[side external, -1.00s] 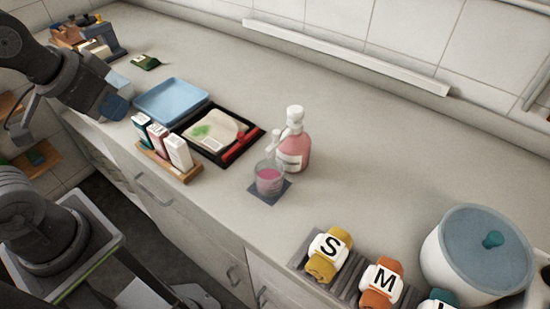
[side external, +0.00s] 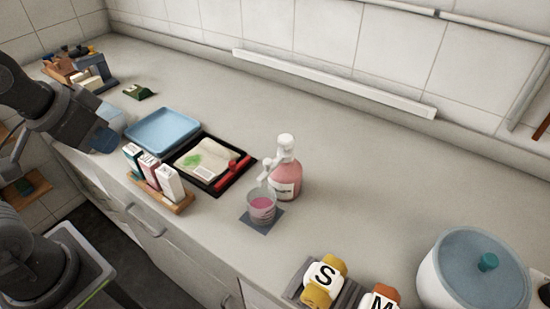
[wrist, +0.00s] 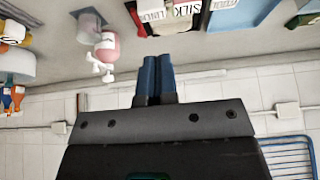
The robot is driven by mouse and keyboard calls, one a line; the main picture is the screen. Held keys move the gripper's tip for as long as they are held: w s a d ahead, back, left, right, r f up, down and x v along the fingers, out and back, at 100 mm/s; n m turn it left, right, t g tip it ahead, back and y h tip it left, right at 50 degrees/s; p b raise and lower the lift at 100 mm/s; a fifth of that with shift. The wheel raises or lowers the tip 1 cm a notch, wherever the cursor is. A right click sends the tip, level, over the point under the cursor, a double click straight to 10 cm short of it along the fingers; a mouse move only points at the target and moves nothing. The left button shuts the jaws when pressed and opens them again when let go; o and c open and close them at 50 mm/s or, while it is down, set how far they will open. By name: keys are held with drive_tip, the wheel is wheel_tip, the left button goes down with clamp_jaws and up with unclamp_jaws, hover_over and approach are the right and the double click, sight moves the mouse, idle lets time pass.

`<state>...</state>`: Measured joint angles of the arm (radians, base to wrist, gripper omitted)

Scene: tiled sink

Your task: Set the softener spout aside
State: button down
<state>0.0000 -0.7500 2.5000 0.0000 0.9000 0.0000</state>
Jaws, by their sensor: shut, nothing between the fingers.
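A pink softener bottle (side external: 287,182) with a white cap stands upright mid-counter. A white spout (side external: 267,171) shows at its left side, above a clear cup (side external: 262,206) with pink liquid. I cannot tell whether the spout is joined to the bottle. In the wrist view the bottle (wrist: 107,46) and white spout (wrist: 99,68) appear at upper left, with the cup (wrist: 89,22) beside them. My gripper (side external: 106,137) has blue fingers and is at the left, near the blue tray and well away from the bottle. The wrist view shows its fingers (wrist: 157,77) together and empty.
A blue tray (side external: 160,133), a black tray (side external: 243,161) with a packet and red item, and a wooden rack of boxes (side external: 158,184) stand between my gripper and the bottle. Lettered blocks (side external: 322,283) and a lidded pot (side external: 445,289) stand at right. The counter behind the bottle is clear.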

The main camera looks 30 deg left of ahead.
drive_tip(key=c, duration=1.6)
unclamp_jaws()
drive_tip(key=shift+w+d+r, duration=0.1)
drive_tip(key=shift+w+r, duration=0.1)
drive_tip(key=shift+r, duration=0.1)
drive_tip(key=shift+c, duration=0.2)
drive_tip(key=o, duration=0.5)
drive_tip(key=shift+g+h, duration=0.3)
drive_tip(key=shift+g, duration=0.5)
drive_tip(key=w+d+r, duration=0.2)
drive_tip(key=w, duration=0.1)
drive_tip(key=w+d+r, duration=0.1)
drive_tip(key=w+r, duration=0.1)
drive_tip(key=shift+w+d+r, duration=0.1)
drive_tip(key=shift+d, duration=0.05)
drive_tip(key=shift+c, duration=0.2)
drive_tip(key=shift+o, duration=0.6)
drive_tip(key=w+d+r+g, duration=0.1)
drive_tip(key=w+d+r, duration=0.1)
drive_tip(key=w+d, duration=0.2)
drive_tip(key=shift+w+d, duration=0.15)
drive_tip(key=shift+w, duration=0.2)
drive_tip(key=g, duration=0.3)
hover_over(268, 161)
wheel_tip(268, 161, down, 14)
drive_tip(key=shift+f, duration=0.2)
drive_tip(key=shift+c, duration=0.4)
clamp_jaws()
